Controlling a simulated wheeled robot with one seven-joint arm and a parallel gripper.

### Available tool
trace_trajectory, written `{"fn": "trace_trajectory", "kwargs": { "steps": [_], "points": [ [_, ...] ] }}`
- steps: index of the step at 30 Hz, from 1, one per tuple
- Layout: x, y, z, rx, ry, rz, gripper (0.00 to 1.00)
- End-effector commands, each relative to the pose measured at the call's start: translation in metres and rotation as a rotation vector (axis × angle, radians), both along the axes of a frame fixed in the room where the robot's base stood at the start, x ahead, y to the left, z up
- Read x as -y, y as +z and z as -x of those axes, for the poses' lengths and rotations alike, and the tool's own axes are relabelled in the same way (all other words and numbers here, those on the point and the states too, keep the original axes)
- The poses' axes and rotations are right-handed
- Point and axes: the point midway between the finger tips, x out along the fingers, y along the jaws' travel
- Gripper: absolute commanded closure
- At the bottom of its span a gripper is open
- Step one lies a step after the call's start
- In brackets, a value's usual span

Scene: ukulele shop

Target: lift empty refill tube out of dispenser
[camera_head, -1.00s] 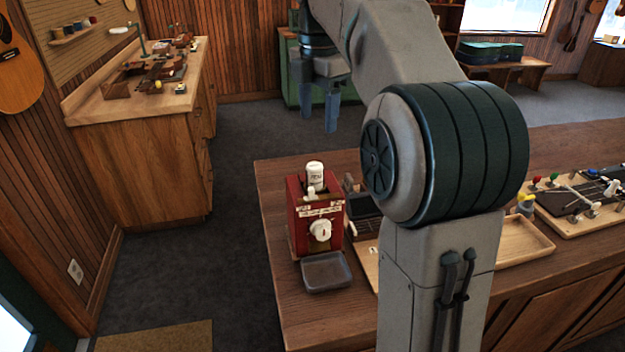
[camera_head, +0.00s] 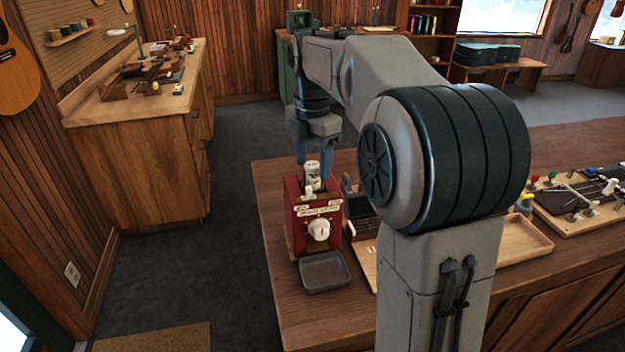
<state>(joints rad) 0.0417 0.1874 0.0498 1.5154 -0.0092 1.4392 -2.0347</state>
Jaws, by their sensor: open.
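The dispenser (camera_head: 301,236) is a red box with white labels and a round white knob on its front, standing at the left end of the wooden counter. The refill tube (camera_head: 313,170), white with dark print, stands upright in its top. My gripper (camera_head: 313,160) points down at the tube, with its blue fingers open around or just behind the tube's upper end. I cannot tell whether a finger touches it. The tube's lower part is hidden inside the dispenser. Whether the tube is empty does not show.
A grey tray (camera_head: 325,272) sits in front of the dispenser. A dark slotted rack (camera_head: 366,224) stands close to its right, partly behind my arm. A wooden tray (camera_head: 524,238) and a board with coloured knobs (camera_head: 583,203) lie further right. The floor left of the counter is clear.

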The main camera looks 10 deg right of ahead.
Motion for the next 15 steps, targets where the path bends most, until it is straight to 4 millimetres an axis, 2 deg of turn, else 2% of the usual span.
{"fn": "trace_trajectory", "kwargs": {
  "steps": [5, 13, 15],
  "points": [
    [0.000, -0.020, 0.000, -0.001, -0.001, 0.000, 0.42],
    [0.000, -0.023, 0.000, 0.001, 0.000, 0.000, 0.42],
    [0.000, -0.023, 0.000, 0.001, 0.000, 0.000, 0.62]
  ]
}}
